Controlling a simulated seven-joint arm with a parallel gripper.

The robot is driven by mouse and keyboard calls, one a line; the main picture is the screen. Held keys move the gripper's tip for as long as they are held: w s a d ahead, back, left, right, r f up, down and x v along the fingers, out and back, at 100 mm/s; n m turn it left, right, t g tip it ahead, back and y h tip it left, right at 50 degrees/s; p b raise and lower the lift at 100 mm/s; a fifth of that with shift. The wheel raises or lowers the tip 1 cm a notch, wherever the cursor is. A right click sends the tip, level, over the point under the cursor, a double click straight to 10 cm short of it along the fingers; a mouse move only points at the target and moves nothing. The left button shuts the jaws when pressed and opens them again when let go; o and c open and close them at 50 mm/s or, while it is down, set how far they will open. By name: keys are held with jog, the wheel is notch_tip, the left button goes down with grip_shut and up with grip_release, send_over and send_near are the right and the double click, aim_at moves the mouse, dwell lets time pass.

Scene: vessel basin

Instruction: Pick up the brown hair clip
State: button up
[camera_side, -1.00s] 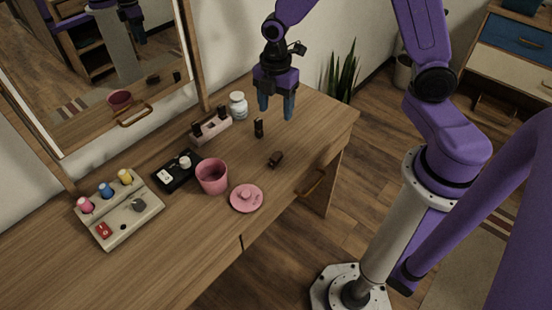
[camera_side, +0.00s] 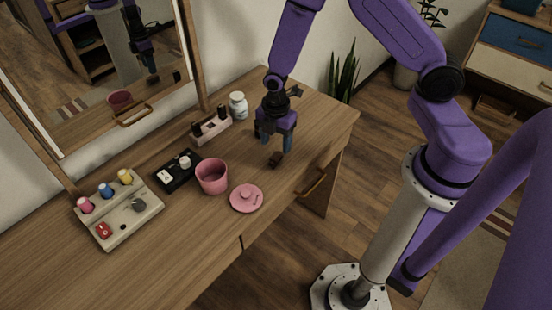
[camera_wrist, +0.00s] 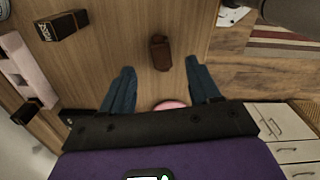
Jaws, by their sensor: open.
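The brown hair clip (camera_side: 275,159) lies on the wooden dressing table, to the right of the pink cup. It also shows in the wrist view (camera_wrist: 161,53), ahead of and between the two fingers. My gripper (camera_side: 275,146) is above the table, pointing down, with its fingertips close over the clip. In the wrist view my gripper (camera_wrist: 158,75) has its blue fingers spread wide with nothing between them. I cannot tell whether the fingertips are level with the clip.
A pink cup (camera_side: 211,178) and a pink lid (camera_side: 247,198) stand left of the clip. A small dark box (camera_wrist: 62,25) stands near my gripper. A pink holder (camera_side: 211,128), white jar (camera_side: 238,106), black tray (camera_side: 171,178) and organiser (camera_side: 130,222) lie further left and back.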

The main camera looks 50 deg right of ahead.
aim_at(276, 156)
jog(key=shift+s+a+f, duration=0.15)
jog(key=shift+f, duration=2.5)
jog(key=c, duration=1.1)
